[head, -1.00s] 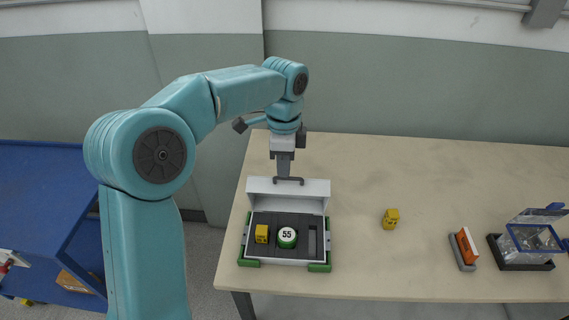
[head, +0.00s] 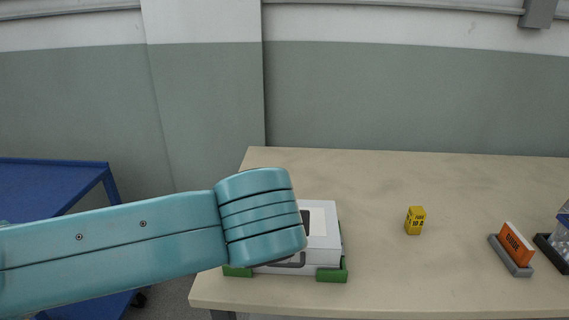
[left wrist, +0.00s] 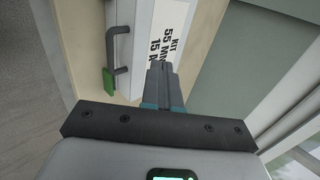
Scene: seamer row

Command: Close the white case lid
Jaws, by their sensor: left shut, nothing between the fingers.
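The white case (head: 328,256) stands on the table with green corner feet. Its lid (head: 325,222) is down and lies flat over the case; my left arm hides its left part. A grey handle (head: 292,262) shows at the front. In the left wrist view, the lid (left wrist: 165,22) bears a printed kit label, and a dark handle (left wrist: 119,50) is beside it. My left gripper (left wrist: 159,70) is shut and empty, its tips close to the lid; I cannot tell whether they touch. In the head view it is hidden behind the arm. My right gripper is not in view.
A yellow block (head: 415,220) stands right of the case. An orange block in a grey holder (head: 512,252) and a clear container on a dark base (head: 558,245) are further right. A blue cart (head: 60,185) stands left of the table. The table's back is clear.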

